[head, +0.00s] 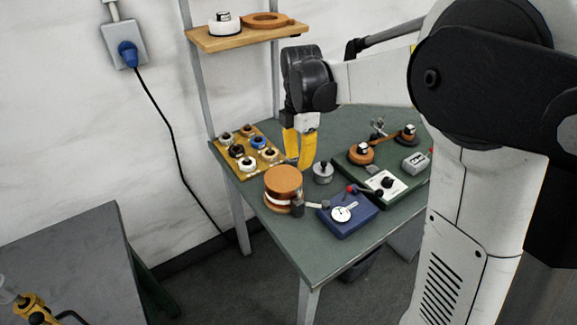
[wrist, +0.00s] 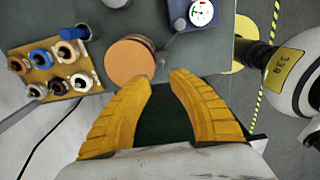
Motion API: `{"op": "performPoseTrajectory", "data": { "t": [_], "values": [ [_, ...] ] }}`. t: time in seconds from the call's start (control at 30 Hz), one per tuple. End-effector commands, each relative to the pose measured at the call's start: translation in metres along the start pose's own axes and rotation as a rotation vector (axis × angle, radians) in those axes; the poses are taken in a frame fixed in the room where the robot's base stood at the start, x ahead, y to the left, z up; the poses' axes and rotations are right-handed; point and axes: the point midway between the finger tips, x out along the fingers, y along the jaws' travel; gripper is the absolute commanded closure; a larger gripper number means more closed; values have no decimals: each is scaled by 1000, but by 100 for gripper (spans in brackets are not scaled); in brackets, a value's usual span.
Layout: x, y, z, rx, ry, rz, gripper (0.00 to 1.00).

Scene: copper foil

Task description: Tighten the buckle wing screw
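A round copper-brown drum (head: 283,180) with a pale band around it stands on the green table's front part. It also shows from above in the wrist view (wrist: 130,62). A dark block (head: 297,208), possibly the buckle, sits at the drum's lower right side, with a thin rod running right from it. I cannot make out the wing screw clearly. My gripper (head: 299,160) has yellow fingers pointing down just behind the drum. In the wrist view my gripper (wrist: 164,79) is open and empty, with its left fingertip close to the drum's edge in the picture.
A wooden rack of several spools (head: 248,150) stands left of my gripper. A grey knobbed weight (head: 323,172) stands right of the drum. A blue box with a dial (head: 347,213) and a green board with instruments (head: 384,185) lie to the right. A wooden shelf (head: 245,37) is above.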

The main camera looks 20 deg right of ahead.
Motion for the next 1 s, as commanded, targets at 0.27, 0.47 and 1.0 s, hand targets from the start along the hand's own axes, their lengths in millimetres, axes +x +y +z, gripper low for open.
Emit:
{"op": "performPoseTrajectory", "data": {
  "t": [0.27, 0.47, 1.0],
  "values": [
    [52, 0, 0, 1, 0, 1, 76],
    [87, 0, 0, 2, 0, 1, 76],
    [104, 0, 0, 2, 0, 1, 89]
  ]
}}
